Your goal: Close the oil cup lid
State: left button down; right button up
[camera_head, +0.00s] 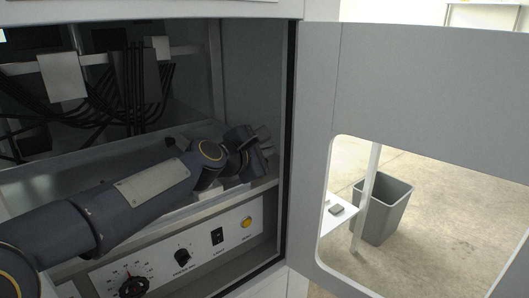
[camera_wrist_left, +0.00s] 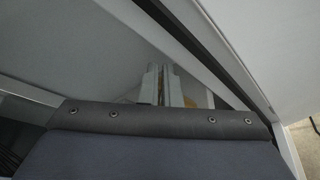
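My left gripper (camera_head: 264,141) is inside the open machine cabinet, near its right inner wall and above the control panel. Its two fingers (camera_wrist_left: 162,86) show in the left wrist view with a narrow gap between them. A small amber-tan patch (camera_wrist_left: 201,96) shows behind and beside the fingers; it may be part of the oil cup, but I cannot tell. No oil cup or lid can be clearly made out in either view. I cannot tell whether the fingers touch anything. My right gripper is not in view.
The control panel (camera_head: 200,244) with knobs, a switch and a yellow button lies below my left arm. Black cables (camera_head: 140,90) hang at the back left. The cabinet door (camera_head: 425,90) stands open at the right. A grey bin (camera_head: 383,212) shows through its window.

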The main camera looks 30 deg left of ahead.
pick_arm(q)
jog(key=shift+s+d+f+m+t+y+b, duration=0.1)
jog(key=shift+d+f+m+t+y+b, duration=0.35)
jog(key=shift+m+b, duration=1.05)
jog(key=shift+s+f+m+t+b, duration=0.1)
jog(key=shift+f+m+t+b, duration=0.6)
jog(key=shift+b, duration=1.5)
jog(key=shift+s+d+f+m+t+y+b, duration=0.1)
jog(key=shift+d+f+m+t+y+b, duration=0.15)
jog(key=shift+f+m+b, duration=1.2)
jog(key=shift+r+n+b, duration=0.25)
jog(key=shift+r+b, duration=0.15)
jog(key=shift+r, duration=0.15)
jog(key=c, duration=1.6)
grip_release()
jog(key=shift+c, duration=0.2)
jog(key=shift+s, duration=0.1)
